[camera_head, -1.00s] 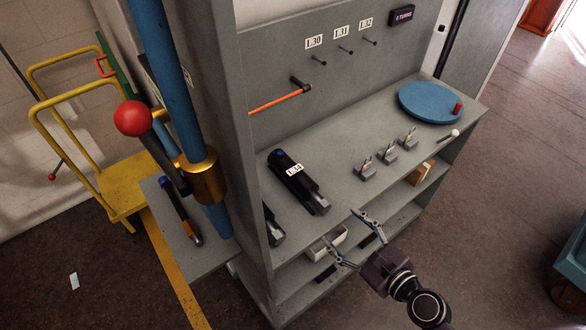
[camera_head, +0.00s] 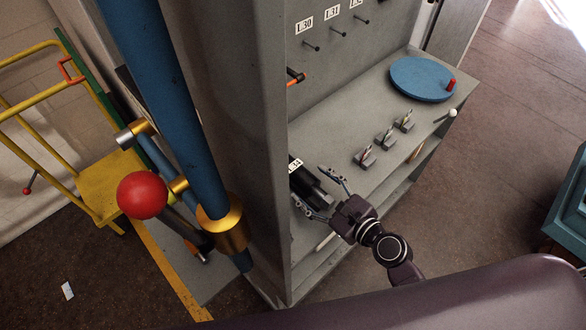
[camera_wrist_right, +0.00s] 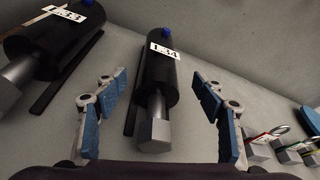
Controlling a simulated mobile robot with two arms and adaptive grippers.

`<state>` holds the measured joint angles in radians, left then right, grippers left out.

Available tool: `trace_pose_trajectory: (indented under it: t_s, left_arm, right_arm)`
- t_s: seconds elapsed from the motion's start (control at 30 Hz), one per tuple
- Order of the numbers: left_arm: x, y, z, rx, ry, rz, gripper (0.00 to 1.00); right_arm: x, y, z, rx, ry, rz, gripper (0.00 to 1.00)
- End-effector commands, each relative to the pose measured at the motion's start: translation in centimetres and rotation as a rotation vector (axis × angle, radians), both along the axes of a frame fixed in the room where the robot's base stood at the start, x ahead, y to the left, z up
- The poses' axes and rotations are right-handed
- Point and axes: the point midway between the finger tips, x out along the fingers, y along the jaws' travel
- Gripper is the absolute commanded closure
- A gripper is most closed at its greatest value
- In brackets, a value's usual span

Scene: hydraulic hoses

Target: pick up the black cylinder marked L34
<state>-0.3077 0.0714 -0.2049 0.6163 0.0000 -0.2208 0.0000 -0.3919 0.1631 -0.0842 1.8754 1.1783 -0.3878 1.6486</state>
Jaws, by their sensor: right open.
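The black cylinder marked L34 (camera_head: 303,179) lies on the grey shelf, partly hidden by the cabinet's side wall and my right gripper. In the right wrist view the L34 cylinder (camera_wrist_right: 157,88) lies in the middle, with its white label, a blue cap at the far end and a grey hex end towards me. My right gripper (camera_head: 309,183) is open, with its fingers spread over the near end of the cylinder. In the wrist view the gripper (camera_wrist_right: 160,78) has one finger on each side of the cylinder, with visible gaps. My left gripper is not in view.
A cylinder marked L33 (camera_wrist_right: 55,45) lies close to the left. Small clips (camera_head: 385,138) and a blue disc (camera_head: 420,79) stand to the right on the shelf. The cabinet's side wall (camera_head: 245,130) and a blue post with a red ball (camera_head: 142,195) rise at left.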

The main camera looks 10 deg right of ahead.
Motion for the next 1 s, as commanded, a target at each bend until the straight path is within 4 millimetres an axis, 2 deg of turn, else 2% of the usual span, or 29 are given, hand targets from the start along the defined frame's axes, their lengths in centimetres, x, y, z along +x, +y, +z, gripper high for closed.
trace_pose_trajectory:
  t_s: [0.2,0.5,1.0]
  left_arm:
    - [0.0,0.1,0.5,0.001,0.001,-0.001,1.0]
    - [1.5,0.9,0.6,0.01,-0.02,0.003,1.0]
    - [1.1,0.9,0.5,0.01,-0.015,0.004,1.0]
  right_arm:
    - [2.4,1.4,-1.0,0.001,-0.002,0.0,0.36]
    - [2.8,1.6,-1.3,-0.001,0.001,0.0,0.36]
    - [2.7,1.6,-1.3,-0.001,0.001,0.0,0.9]
